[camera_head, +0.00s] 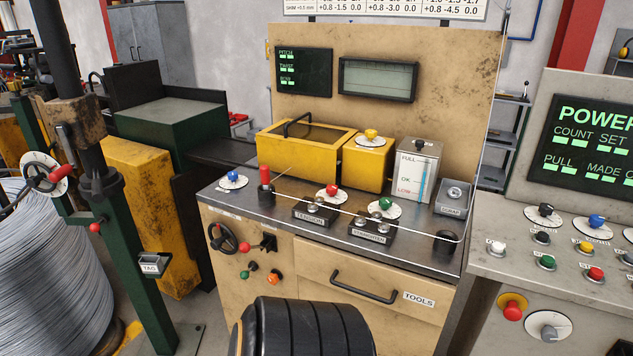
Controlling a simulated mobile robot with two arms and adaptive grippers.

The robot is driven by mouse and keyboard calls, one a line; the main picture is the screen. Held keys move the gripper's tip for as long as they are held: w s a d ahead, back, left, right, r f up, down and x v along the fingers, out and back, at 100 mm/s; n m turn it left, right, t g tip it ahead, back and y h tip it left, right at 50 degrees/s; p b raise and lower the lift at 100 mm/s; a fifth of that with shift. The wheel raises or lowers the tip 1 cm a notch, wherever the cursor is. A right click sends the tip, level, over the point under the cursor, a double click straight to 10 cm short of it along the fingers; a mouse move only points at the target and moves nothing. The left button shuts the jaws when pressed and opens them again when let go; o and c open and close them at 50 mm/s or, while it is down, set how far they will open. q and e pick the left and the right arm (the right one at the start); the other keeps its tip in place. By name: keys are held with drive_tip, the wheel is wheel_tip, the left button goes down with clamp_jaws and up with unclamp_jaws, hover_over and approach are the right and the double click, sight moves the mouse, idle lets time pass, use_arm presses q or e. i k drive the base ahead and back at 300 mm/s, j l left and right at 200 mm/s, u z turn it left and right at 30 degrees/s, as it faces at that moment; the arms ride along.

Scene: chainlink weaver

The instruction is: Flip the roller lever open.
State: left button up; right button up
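The bench (290,225) with the wire rollers stands in the middle. An upright red handle (265,176) stands in a dark base at the left of its top. A pale wire runs across the top past two dark roller blocks, one labelled TENSION (316,212) and one that seems to read STRAIGHTEN (372,232). A red knob (332,190) and a green knob (385,203) sit on white dials behind the blocks. No label naming the roller lever is readable, so I cannot tell which part it is, or whether it is open. Neither gripper is in view.
A yellow lidded box (300,150) and a gauge box (416,170) stand at the back of the bench. A handwheel (222,238) and TOOLS drawer (365,285) are on its front. A wire coil (50,275) and green post stand left, a control console (560,230) right.

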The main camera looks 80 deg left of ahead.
sight(244, 247)
drive_tip(key=u, duration=3.1)
